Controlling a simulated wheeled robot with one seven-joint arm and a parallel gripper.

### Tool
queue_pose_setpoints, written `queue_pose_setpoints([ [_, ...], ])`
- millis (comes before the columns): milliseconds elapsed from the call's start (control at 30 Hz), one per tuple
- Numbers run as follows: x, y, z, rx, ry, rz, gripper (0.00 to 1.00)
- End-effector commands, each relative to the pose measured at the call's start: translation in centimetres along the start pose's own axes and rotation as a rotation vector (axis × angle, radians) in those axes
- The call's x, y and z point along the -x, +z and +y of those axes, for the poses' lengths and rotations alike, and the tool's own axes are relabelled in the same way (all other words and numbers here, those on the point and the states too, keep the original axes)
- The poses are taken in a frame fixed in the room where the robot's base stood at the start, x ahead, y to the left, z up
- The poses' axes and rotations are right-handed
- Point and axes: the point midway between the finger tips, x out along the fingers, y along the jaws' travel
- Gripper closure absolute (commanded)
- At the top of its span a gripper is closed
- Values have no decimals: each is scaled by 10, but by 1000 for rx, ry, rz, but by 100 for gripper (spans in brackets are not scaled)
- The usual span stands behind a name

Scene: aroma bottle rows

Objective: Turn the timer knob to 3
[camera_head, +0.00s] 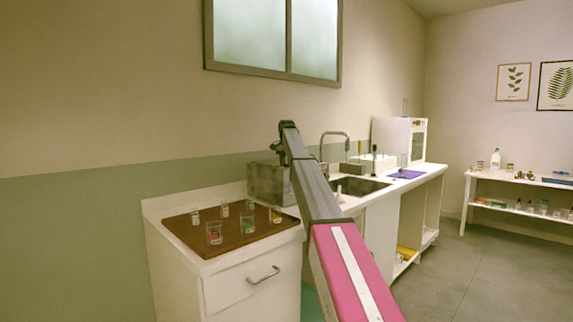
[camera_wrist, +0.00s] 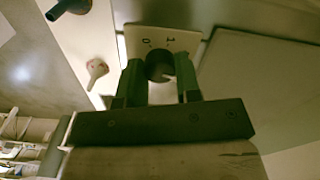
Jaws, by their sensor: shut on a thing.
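In the wrist view, the timer knob (camera_wrist: 158,62) is a dark round knob on a pale plate (camera_wrist: 187,41) with small dark marks, two of which look like 0 and 1. My gripper (camera_wrist: 160,74) has one finger on each side of the knob and is shut on it. The fingers hide the sides of the plate, and I cannot read the knob's setting. In the head view, I cannot make out the timer or my gripper; my arm crosses the counter there.
In the head view, a brown tray (camera_head: 240,238) with several small glasses stands left of my arm. A sink (camera_head: 357,186) with a tall faucet (camera_head: 335,134) lies behind the arm. A white boxy appliance (camera_head: 400,135) stands at the far end. Open floor lies right.

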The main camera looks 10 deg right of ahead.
Motion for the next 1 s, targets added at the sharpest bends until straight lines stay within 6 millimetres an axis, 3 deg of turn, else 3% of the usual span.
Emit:
queue_pose_setpoints([
  [400, 1, -1, 0, -155, -1, 1, 92],
  [867, 1, -1, 0, -168, -1, 2, 92],
  [900, 1, -1, 0, -168, -1, 2, 66],
  [967, 1, -1, 0, -168, -1, 2, 46],
  [1000, 1, 0, 0, -168, -1, 1, 43],
])
